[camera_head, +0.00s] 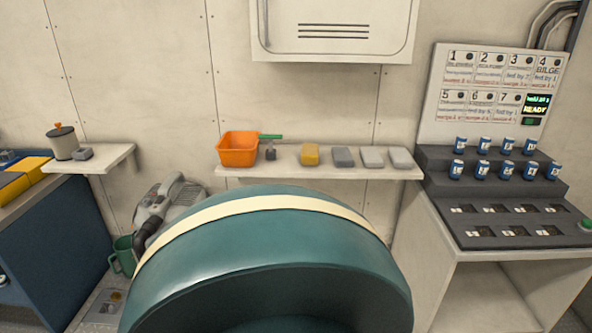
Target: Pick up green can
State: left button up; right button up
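A green can-like container (125,254) with a side handle stands low at the left. It is next to a grey machine (168,203), which is on its right. The large teal rounded shape in front may hide some of the area beside it. Neither of my grippers shows in the head view.
A large teal rounded shape with a cream band (270,240) fills the lower middle. Behind it, a wall shelf (290,166) holds an orange bin (238,149) and several blocks. Blue-and-white cans (483,161) stand on a stepped dark rack (440,160) at right. A blue cabinet (70,235) stands left.

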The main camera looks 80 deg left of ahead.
aim_at(126, 255)
jog(key=u, duration=3.85)
jog(key=j+z, duration=0.1)
jog(key=z, duration=0.4)
jog(key=i+j+z, duration=0.15)
jog(key=j+z, duration=0.2)
jog(key=j, duration=0.15)
jog(key=i+j+z, duration=0.1)
jog(key=j+z, duration=0.4)
jog(key=j, duration=1.05)
